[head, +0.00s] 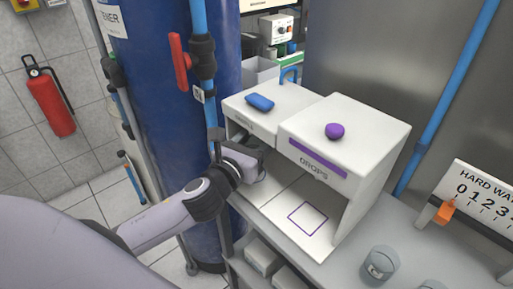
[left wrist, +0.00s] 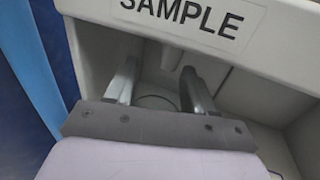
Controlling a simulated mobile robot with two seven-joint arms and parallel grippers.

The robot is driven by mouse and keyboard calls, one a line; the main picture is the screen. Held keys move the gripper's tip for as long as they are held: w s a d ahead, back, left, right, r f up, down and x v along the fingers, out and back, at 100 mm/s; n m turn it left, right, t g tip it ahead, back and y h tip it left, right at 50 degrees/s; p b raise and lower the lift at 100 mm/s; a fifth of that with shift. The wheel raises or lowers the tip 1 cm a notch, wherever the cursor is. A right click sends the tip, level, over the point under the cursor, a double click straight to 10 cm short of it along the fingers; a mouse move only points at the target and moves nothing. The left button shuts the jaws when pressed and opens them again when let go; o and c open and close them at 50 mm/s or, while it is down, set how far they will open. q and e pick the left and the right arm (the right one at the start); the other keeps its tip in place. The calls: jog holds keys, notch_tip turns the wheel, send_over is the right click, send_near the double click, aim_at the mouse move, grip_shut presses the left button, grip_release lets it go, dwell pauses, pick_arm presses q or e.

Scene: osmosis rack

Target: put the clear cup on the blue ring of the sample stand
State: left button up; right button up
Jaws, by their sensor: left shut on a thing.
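The sample stand (head: 238,118) is the left white box with a blue button (head: 260,102) on top. Its SAMPLE label (left wrist: 182,20) and open bay fill the left wrist view. My left gripper (head: 258,168) reaches into the front of this bay, under the label. In the left wrist view its two fingers (left wrist: 158,92) are closed on the clear cup (left wrist: 155,101), of which only a faint round outline shows between them. I cannot make out the blue ring in either view, nor whether the cup touches the bay floor. My right gripper is not in view.
The DROPS stand (head: 365,130), with a purple button (head: 334,131) and a purple square (head: 307,218) on its base, adjoins on the right. A grey lidded jar (head: 379,265) stands on the counter front. A blue tank (head: 165,110) and red-handled valve (head: 180,62) rise beside my left arm.

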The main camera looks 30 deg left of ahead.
pick_arm(q)
jog(key=shift+f, duration=1.25)
jog(key=shift+f+b, duration=0.15)
jog(key=shift+b, duration=0.2)
jog(key=o, duration=1)
jog(key=shift+s, duration=0.15)
jog(key=s+b, duration=0.1)
jog(key=s, duration=0.9)
jog(key=shift+s+a, duration=0.1)
jog(key=shift+s, duration=0.15)
jog(key=shift+s+r, duration=0.2)
jog(key=shift+s, duration=0.45)
